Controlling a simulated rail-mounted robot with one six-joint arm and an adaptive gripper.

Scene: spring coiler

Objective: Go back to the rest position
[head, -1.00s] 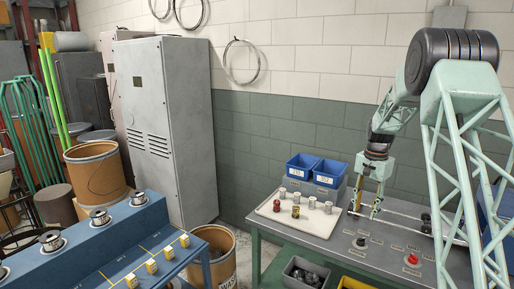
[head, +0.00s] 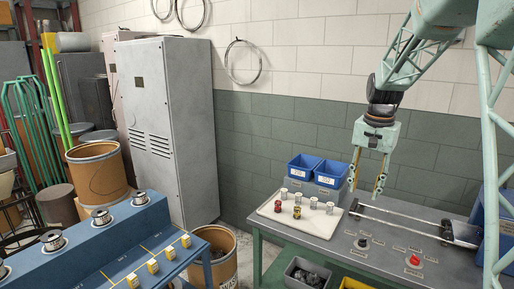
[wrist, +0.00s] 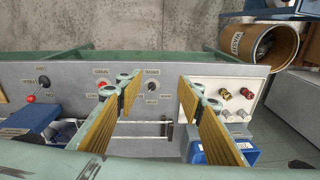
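My gripper (head: 366,178) hangs from my arm above the grey bench (head: 330,240), pointing down. Its two fingers are spread apart with nothing between them. In the wrist view my gripper (wrist: 160,105) also shows as two yellow-ridged fingers standing wide apart, with the bench top and its dials below. In the head view it is to the right of the blue bins and above the metal rail (head: 400,222) on the bench. The fingers touch nothing that I can see.
A white tray (head: 270,208) with several small cylinders lies left on the bench, before two blue bins (head: 329,174). A black knob (head: 363,243) and a red button (head: 414,260) sit near the front. A blue rack (head: 110,250) stands at the left. Air above the bench is free.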

